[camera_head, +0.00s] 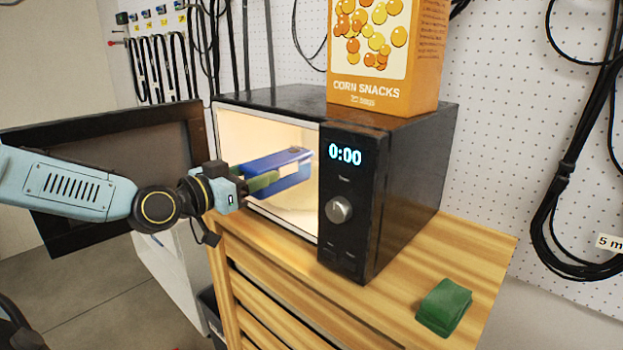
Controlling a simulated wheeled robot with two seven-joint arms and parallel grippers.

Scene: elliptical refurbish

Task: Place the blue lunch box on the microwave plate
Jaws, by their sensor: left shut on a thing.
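The blue lunch box (290,175) is held by my left gripper (265,180), whose fingers are shut on it. The box is inside the lit opening of the black microwave (385,190), near the middle of the cavity. The microwave's door (90,150) stands wide open to the left, and my left arm passes in front of it. The microwave plate cannot be made out; the gripper and box cover part of the cavity floor. I cannot tell whether the box touches anything below it. My right gripper is not in view.
The microwave stands on a wooden cabinet (470,250). A corn snacks box (385,60) stands on top of it. A green object (444,307) lies on the cabinet at the front right. Black cables (575,160) hang on the pegboard wall at the right.

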